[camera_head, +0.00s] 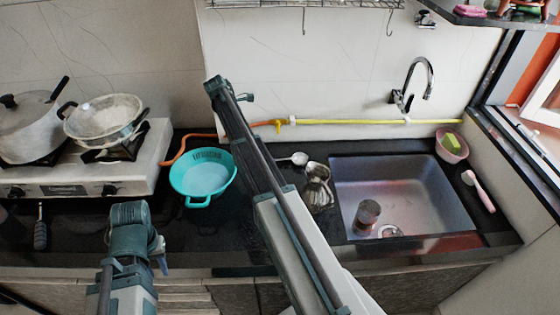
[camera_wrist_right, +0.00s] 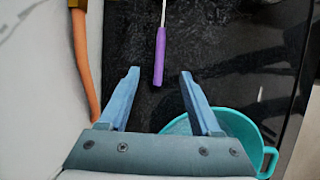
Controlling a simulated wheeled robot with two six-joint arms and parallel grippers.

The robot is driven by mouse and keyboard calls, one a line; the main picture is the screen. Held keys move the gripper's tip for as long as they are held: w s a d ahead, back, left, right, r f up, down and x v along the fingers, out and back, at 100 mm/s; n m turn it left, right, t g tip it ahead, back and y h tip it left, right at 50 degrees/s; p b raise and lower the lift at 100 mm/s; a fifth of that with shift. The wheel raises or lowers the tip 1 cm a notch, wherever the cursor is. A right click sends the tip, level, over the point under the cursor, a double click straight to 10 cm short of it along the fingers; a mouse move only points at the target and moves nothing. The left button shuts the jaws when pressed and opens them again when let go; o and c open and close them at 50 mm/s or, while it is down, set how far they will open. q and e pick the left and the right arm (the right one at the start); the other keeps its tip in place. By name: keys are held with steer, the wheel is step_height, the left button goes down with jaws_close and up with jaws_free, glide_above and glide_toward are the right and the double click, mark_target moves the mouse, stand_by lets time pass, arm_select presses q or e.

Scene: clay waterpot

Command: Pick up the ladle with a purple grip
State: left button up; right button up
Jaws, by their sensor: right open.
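The ladle's purple grip (camera_wrist_right: 160,57) lies over the black counter in the right wrist view, its metal shaft running out of the top edge. My right gripper (camera_wrist_right: 159,74) is open, with the grip's near end showing between its two blue fingers; no contact shows. In the head view a metal ladle bowl (camera_head: 299,158) lies on the counter just right of my right arm; the arm hides the part towards its handle. My left gripper (camera_head: 161,262) is at the lower left, away from the ladle; its jaws are too small to read.
A turquoise basin (camera_head: 203,178) stands left of my right arm. A metal jug (camera_head: 318,186) stands between that arm and the sink (camera_head: 435,190). An orange hose (camera_head: 180,150) runs along the wall. A stove (camera_head: 110,175) with pots is at left.

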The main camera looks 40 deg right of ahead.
steer(key=b, duration=0.7)
glide_toward(276, 161)
steer(key=w+a+f, duration=0.2)
steer(key=shift+w+a+f, duration=0.15)
steer(key=shift+a+f, duration=0.1)
steer(key=shift+a, duration=0.15)
steer(key=shift+r, duration=0.1)
steer(key=b+x, duration=0.4)
steer(key=x, duration=0.1)
steer(key=shift+a+f+b, duration=0.15)
steer(key=shift+f+b, duration=0.1)
steer(key=shift+b, duration=0.05)
steer(key=shift+r, duration=0.1)
jaws_close()
